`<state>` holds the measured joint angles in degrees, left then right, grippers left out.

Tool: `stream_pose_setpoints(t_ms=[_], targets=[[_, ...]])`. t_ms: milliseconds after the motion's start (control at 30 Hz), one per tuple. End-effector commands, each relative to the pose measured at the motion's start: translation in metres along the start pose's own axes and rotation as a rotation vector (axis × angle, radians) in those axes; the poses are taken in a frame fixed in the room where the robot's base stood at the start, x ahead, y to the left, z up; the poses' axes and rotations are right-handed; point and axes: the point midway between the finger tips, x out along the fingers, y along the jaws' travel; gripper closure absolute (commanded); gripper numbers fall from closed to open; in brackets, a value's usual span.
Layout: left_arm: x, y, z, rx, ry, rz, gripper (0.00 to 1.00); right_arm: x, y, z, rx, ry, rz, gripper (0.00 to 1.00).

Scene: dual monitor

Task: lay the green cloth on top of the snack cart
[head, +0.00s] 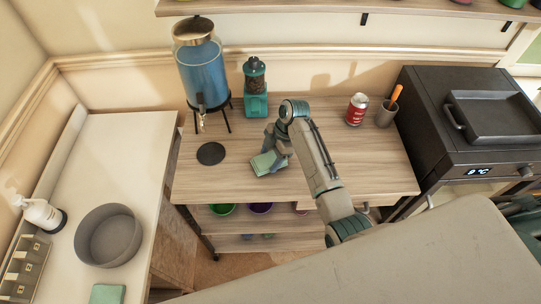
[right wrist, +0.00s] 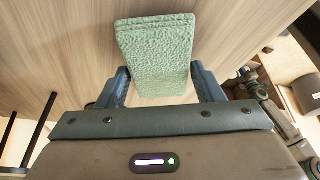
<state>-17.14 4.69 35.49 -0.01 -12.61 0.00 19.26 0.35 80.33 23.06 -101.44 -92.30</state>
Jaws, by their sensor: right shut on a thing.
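My right gripper (head: 274,148) is shut on the green cloth (head: 266,163), a folded, textured pale green pad. The cloth is at the wooden top of the snack cart (head: 230,178), near its middle; I cannot tell if it touches the surface. In the right wrist view the cloth (right wrist: 158,52) sticks out between the two fingers (right wrist: 160,88), with wood grain behind it. My left gripper is not in view.
A blue drink dispenser (head: 202,72), a teal grinder (head: 255,88), a dark round coaster (head: 211,153), a red can (head: 357,109) and a grey cup (head: 386,114) stand on the cart top. A second green cloth (head: 107,294) lies on the white counter (head: 137,150).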

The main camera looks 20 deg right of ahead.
Motion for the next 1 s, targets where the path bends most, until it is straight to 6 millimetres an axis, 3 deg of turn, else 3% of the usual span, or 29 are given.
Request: stream_pose_setpoints(t_ms=[67,467,500,567,1000], targets=[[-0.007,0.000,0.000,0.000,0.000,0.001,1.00,0.005,0.000,0.002,0.001,0.001,-0.001,0.64],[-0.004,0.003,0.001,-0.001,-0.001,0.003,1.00,0.013,0.000,0.005,0.000,0.000,0.001,0.64],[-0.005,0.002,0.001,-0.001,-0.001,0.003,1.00,0.012,0.000,0.005,0.000,0.000,0.001,0.31],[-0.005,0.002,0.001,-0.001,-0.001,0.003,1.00,0.012,0.000,0.005,0.000,0.000,0.001,0.20],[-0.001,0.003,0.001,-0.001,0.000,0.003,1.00,0.002,0.001,0.005,-0.001,-0.001,0.005,0.17]])
